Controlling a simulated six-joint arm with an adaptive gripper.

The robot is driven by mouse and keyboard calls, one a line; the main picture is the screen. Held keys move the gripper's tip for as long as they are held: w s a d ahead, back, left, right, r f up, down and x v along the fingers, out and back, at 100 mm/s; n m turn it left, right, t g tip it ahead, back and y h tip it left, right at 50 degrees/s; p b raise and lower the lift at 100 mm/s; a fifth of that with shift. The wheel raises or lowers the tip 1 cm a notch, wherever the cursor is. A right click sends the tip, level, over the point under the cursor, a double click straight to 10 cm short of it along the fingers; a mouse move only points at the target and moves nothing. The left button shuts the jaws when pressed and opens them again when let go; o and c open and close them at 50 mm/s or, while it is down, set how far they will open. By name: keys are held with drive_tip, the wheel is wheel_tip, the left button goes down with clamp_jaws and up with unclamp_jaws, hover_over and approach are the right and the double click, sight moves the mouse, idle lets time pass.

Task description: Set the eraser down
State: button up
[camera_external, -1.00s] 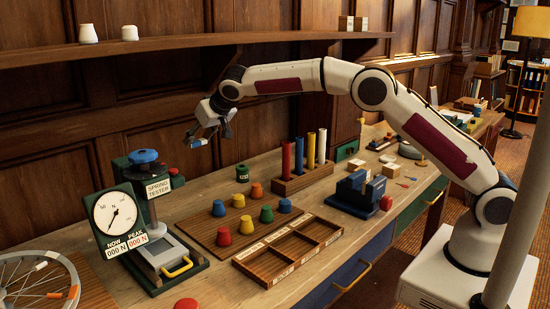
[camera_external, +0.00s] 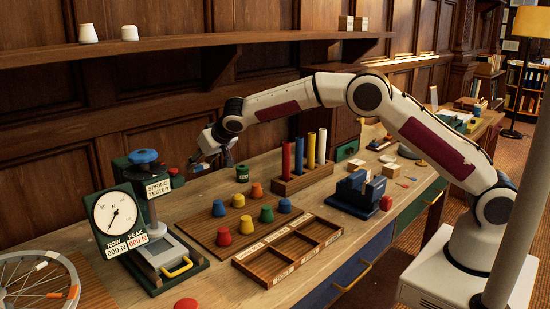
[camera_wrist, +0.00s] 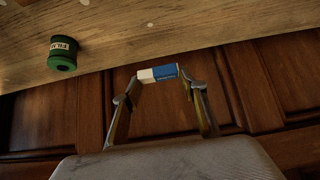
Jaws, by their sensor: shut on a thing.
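The eraser (camera_wrist: 158,74) is a small block, white at one end and blue at the other. In the wrist view it is held crosswise between the two fingertips of my gripper (camera_wrist: 160,80), which is shut on it.
The spring tester (camera_external: 117,215) stands to the left. A board of coloured knobs (camera_external: 215,238) and an empty divided tray (camera_external: 243,268) lie in front. Wood panelling rises behind.

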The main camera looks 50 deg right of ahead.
drive_tip(key=shift+f, duration=3.1)
drive_tip(key=shift+f, duration=1.9)
drive_tip(key=shift+f, duration=0.15)
drive_tip(key=o, duration=1)
drive_tip(key=shift+c, duration=0.2)
drive_tip(key=shift+s+r, duration=0.25)
drive_tip(key=shift+r, duration=0.3)
drive_tip(key=v, duration=1.1)
